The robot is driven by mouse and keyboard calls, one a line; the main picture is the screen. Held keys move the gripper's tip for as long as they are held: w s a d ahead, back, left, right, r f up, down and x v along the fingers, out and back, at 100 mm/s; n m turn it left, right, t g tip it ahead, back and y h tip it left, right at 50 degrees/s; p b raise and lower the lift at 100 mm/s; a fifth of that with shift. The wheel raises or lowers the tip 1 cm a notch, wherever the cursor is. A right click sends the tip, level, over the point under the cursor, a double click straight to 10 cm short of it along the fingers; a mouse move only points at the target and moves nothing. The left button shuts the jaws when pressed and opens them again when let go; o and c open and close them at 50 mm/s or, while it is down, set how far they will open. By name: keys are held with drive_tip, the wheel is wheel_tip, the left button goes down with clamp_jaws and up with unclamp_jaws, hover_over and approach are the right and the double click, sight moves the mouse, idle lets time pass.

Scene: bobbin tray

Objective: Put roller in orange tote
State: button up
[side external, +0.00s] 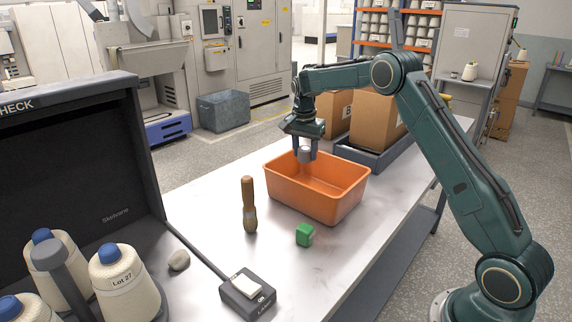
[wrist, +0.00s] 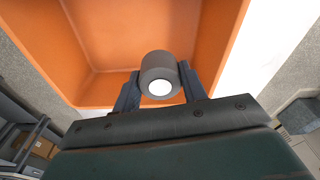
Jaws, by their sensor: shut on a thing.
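The roller, a short grey cylinder (side external: 304,154) with a white end face, is held between the fingers of my gripper (side external: 304,150). In the wrist view the roller (wrist: 159,74) sits between the two fingertips of my gripper (wrist: 158,85), with its pale end toward the camera. The orange tote (side external: 335,200) stands on the table. My gripper and the roller are over the tote's back left part. In the wrist view the tote (wrist: 85,48) lies below and beyond the roller, and its visible floor is bare.
A black box (side external: 246,293), a grey stone-like lump (side external: 179,260) and yarn cones (side external: 125,285) are at the front left. Cardboard boxes (side external: 374,125) stand in a dark tray behind.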

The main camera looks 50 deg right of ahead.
drive_tip(key=shift+f, duration=5.6)
drive_tip(key=shift+f, duration=0.15)
drive_tip(key=o, duration=1)
drive_tip(key=r, duration=0.4)
drive_tip(key=a+r, duration=0.1)
drive_tip(key=r, duration=0.6)
drive_tip(key=shift+s+a+r, duration=0.15)
drive_tip(key=shift+r, duration=0.5)
